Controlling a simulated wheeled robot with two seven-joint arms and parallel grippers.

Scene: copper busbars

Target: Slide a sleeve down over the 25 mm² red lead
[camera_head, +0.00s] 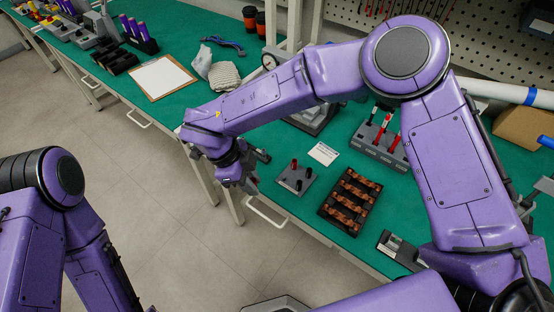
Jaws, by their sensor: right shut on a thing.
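Leads with red and black parts stand upright in a grey rack (378,150) at the back right of the green table; a red lead (382,127) shows there. I cannot read which one is 25 mm². A small grey plate (290,184) holds short upright red (294,164) and black (299,186) pieces that look like sleeves. My right gripper (242,184) is left of this plate, by the table's front edge, pointing down. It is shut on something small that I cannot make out. My left arm is at the lower left; its gripper is out of view.
A black tray (324,211) of copper busbars lies right of the plate. A white card (323,153) lies behind the plate. A cardboard box (522,128) is at the right.

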